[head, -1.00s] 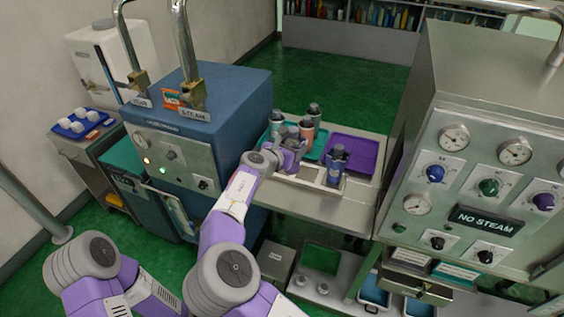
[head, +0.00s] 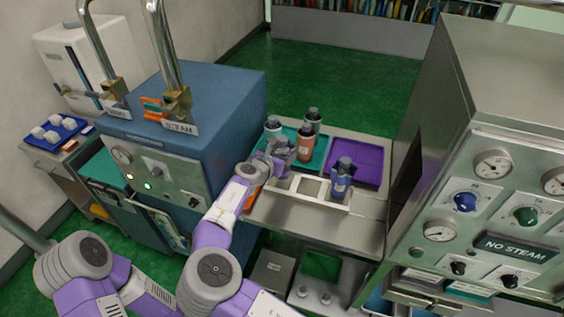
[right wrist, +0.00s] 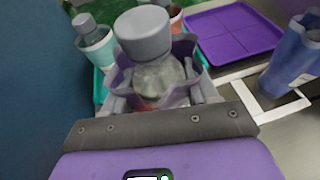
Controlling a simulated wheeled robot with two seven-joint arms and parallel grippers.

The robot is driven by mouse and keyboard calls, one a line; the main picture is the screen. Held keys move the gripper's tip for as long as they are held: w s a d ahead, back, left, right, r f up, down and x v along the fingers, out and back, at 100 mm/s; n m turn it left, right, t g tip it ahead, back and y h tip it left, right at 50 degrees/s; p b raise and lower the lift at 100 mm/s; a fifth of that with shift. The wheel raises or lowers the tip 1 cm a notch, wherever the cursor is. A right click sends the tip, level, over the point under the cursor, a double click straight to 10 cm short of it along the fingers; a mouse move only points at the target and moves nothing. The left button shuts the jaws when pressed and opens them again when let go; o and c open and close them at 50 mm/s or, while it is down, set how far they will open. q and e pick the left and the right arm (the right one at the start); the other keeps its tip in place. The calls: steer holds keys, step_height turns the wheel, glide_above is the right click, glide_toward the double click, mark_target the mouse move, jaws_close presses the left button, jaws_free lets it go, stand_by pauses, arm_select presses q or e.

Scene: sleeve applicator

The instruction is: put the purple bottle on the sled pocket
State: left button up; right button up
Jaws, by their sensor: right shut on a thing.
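My right gripper (head: 268,168) is shut on the purple bottle (right wrist: 155,75). In the right wrist view this bottle has a grey cap, a clear grey body and a loose purple sleeve around it. It stands roughly upright between the fingers. In the head view the bottle (head: 280,156) is partly hidden by my gripper, at the left end of the pale sled (head: 311,188). I cannot tell whether its base touches anything. A dark blue bottle (head: 341,181) stands at the sled's right end. My left gripper is out of view.
A teal tray (head: 318,158) behind the sled holds bottles, including an orange one (head: 305,145). A purple tray (head: 355,160) to its right is empty. The blue steam machine (head: 225,110) rises close on the left; a steel control panel (head: 480,200) stands on the right.

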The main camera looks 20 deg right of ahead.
steer(key=shift+f, duration=1.35)
steer(key=shift+f, duration=0.1)
steer(key=o, duration=1.3)
steer(key=shift+b, duration=0.3)
steer(key=shift+c, duration=0.2)
steer(key=shift+a+r, duration=0.1)
steer(key=shift+r, duration=0.1)
steer(key=p+v, duration=0.1)
steer(key=v, duration=1)
steer(key=shift+s+a, duration=0.25)
steer(key=shift+s, duration=0.1)
